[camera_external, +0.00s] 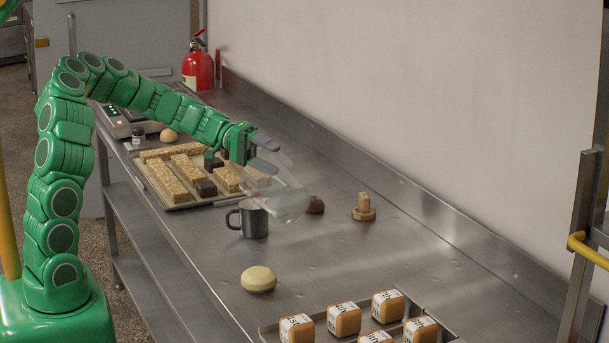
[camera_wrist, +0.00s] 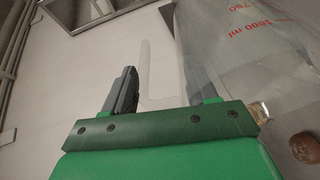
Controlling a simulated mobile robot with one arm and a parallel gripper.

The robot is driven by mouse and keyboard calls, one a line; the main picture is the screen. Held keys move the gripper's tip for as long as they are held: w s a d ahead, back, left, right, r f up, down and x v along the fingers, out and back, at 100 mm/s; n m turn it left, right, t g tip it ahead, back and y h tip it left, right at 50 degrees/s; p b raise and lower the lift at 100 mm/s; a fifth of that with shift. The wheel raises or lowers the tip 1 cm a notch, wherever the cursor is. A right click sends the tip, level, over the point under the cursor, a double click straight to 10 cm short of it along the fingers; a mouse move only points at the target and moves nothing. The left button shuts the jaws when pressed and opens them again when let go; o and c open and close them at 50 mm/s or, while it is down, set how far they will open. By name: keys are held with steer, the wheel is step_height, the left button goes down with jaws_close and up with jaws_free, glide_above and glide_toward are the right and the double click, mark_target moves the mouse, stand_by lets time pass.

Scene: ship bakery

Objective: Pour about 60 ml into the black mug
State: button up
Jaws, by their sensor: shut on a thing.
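The black mug (camera_external: 254,221) stands upright on the steel counter, its handle to the left. My gripper (camera_external: 266,152) is shut on a clear measuring jug (camera_external: 287,192) and holds it above the counter, behind and above the mug in the picture. The jug is tilted, its lower end toward the right of the mug. In the wrist view my gripper (camera_wrist: 160,88) has the jug's clear handle between its fingers. The jug's wall (camera_wrist: 245,55) shows red volume marks there. I cannot make out a liquid level or a stream, and the mug's inside is hidden.
A tray (camera_external: 183,205) of oat bars and dark blocks lies behind the mug. A brown ball (camera_external: 316,205) and a wooden piece (camera_external: 363,208) stand to the right. A pale bun (camera_external: 258,279) and a tray of labelled cubes (camera_external: 343,319) are in front. A fire extinguisher (camera_external: 198,67) is at the back.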

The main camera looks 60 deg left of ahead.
mark_target(284, 184)
steer(key=d, duration=0.1)
steer(key=d+f+y, duration=0.1)
steer(key=d+g+y, duration=0.1)
steer(key=d, duration=0.1)
steer(key=shift+w+f+m, duration=0.3)
steer(key=shift+w+d+f+y, duration=0.2)
steer(key=shift+d+y, duration=0.35)
steer(key=shift+y, duration=0.35)
steer(key=shift+d, duration=0.25)
steer(key=shift+d+f+g+y, duration=0.1)
steer(key=shift+g+y, duration=0.2)
steer(key=shift+w+d+f+m+g+y+b, duration=0.15)
steer(key=shift+d+f+m+y, duration=0.1)
steer(key=shift+d+f+y, duration=0.6)
steer(key=shift+w+d+f+m+g+y+b, duration=0.15)
steer(key=shift+d+f+m+y, duration=0.1)
steer(key=shift+d+f+y, duration=0.55)
steer(key=shift+w+d+f+m+g+y+b, duration=0.15)
steer(key=shift+w+d+f+g+y+b, duration=0.15)
steer(key=shift+d+f+y, duration=0.7)
steer(key=shift+w+d+f+m+g+y+b, duration=0.15)
steer(key=shift+d+f+y+b, duration=0.3)
steer(key=shift+d+f+y, duration=0.55)
steer(key=shift+w+d+f+m+g+y+b, duration=0.1)
steer(key=shift+d+f+m+g+y+b, duration=0.2)
steer(key=shift+d+f+y, duration=0.7)
steer(key=shift+d+r+y, duration=0.25)
steer(key=shift+d+y, duration=0.05)
steer(key=shift+y, duration=0.05)
